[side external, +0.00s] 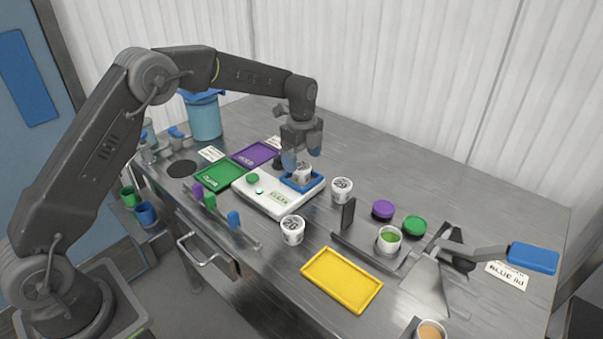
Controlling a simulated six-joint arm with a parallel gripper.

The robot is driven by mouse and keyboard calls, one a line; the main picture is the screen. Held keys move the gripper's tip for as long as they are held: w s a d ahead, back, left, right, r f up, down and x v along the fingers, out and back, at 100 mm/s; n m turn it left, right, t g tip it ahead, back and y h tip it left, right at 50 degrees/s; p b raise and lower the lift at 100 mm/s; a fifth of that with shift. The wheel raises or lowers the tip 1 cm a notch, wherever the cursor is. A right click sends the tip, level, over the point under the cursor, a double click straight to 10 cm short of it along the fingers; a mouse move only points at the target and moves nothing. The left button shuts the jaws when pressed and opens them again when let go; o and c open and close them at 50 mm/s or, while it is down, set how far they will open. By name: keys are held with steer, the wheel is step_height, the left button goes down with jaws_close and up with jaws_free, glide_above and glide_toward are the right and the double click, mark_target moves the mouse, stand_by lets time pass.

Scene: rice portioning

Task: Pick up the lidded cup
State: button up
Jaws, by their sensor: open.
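My gripper (302,158) is open and points down over the white scale (262,207). Its blue fingertips are at the top of a white printed cup (303,173), which stands in a blue tray (290,185) on the scale. The fingers partly hide this cup's top, so I cannot tell whether it has a lid or whether they touch it. Two similar white cups stand on the steel table, one right of the scale (342,190) and one in front of it (292,230).
A purple lid (383,209) and a green lid (414,226) lie near a cup with green contents (389,239) in a metal fixture. A blue-handled lever (533,258) extends right. A yellow tray (342,280) lies in front; green (220,173) and purple (257,154) trays lie left.

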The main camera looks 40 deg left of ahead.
mark_target(302, 166)
steer(key=shift+a+f, duration=0.1)
steer(key=shift+f, duration=1.8)
steer(key=c, duration=1)
